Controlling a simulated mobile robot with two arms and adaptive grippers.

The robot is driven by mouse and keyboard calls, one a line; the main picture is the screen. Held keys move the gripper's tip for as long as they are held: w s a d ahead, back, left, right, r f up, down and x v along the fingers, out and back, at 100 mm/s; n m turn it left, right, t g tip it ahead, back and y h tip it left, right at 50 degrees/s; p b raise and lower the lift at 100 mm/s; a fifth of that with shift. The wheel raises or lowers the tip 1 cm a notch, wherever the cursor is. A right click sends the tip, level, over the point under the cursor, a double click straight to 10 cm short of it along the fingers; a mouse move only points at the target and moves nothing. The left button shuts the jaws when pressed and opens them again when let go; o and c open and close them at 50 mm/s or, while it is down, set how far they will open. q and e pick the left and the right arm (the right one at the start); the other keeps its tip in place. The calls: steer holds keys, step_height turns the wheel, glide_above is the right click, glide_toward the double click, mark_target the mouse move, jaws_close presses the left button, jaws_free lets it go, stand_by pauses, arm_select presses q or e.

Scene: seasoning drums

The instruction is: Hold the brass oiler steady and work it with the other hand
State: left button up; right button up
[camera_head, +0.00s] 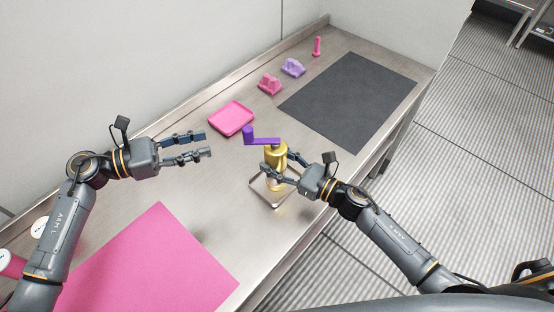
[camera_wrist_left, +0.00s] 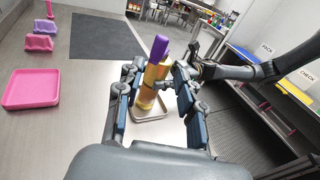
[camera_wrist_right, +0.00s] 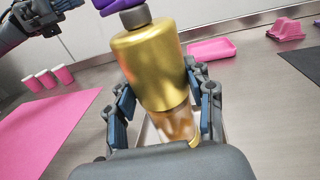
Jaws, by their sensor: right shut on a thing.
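The brass oiler (camera_head: 275,153) is a gold cylinder with a purple crank handle (camera_head: 262,141) on top that points left, ending in an upright knob (camera_head: 248,132). It is upright over a shallow metal tray (camera_head: 262,193); I cannot tell whether its base touches the tray. My right gripper (camera_head: 277,167) is shut on the oiler's body; the right wrist view shows the gold body (camera_wrist_right: 152,68) between its fingers. My left gripper (camera_head: 209,144) is open and empty, to the left of the purple knob and apart from it. The left wrist view shows the knob (camera_wrist_left: 158,48) ahead, between the fingers.
A pink tray (camera_head: 231,118) lies behind the oiler. Pink (camera_head: 270,84) and purple (camera_head: 293,67) blocks and a pink upright piece (camera_head: 317,46) stand farther back. A dark mat (camera_head: 350,100) lies at right, a pink mat (camera_head: 150,265) at front left. Pink cups (camera_wrist_right: 47,78) stand beyond the pink mat.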

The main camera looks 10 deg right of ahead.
arm_select(q)
steer(key=shift+w+r, duration=0.15)
steer(key=shift+r, duration=0.1)
steer(key=c, duration=0.6)
steer(key=w+r+n+t, duration=0.1)
steer(key=r+n, duration=0.1)
steer(key=w+a+r+n+t+h, duration=0.1)
steer(key=r+n+t, duration=0.1)
steer(key=w+r+n+t+h, duration=0.1)
steer(key=w+r+n, duration=0.1)
steer(key=shift+a+t, duration=0.35)
steer(key=shift+t, duration=0.05)
jaws_close()
steer(key=w+a+r+n+t+y, duration=0.35)
steer(key=w+a+n+t, duration=0.4)
steer(key=n, duration=0.65)
steer(key=w+a+f+n+t+y, duration=0.25)
steer(key=a+n+y, duration=0.2)
steer(key=n, duration=0.65)
steer(key=w+a+f+n+t+y, duration=0.1)
steer(key=w+a+f+n+y, duration=0.25)
steer(key=n+y, duration=0.45)
steer(key=s+d+f+n+g+h, duration=0.3)
steer(key=d+f+n+g+h, duration=0.25)
steer(key=d+f+n, duration=0.55)
steer(key=s+d+r+n+g+h, duration=0.5)
steer(key=s+d+r+g+h, duration=0.1)
steer(key=s+h, duration=0.3)
steer(key=shift+s+g, duration=0.5)
steer(key=shift+g, duration=0.15)
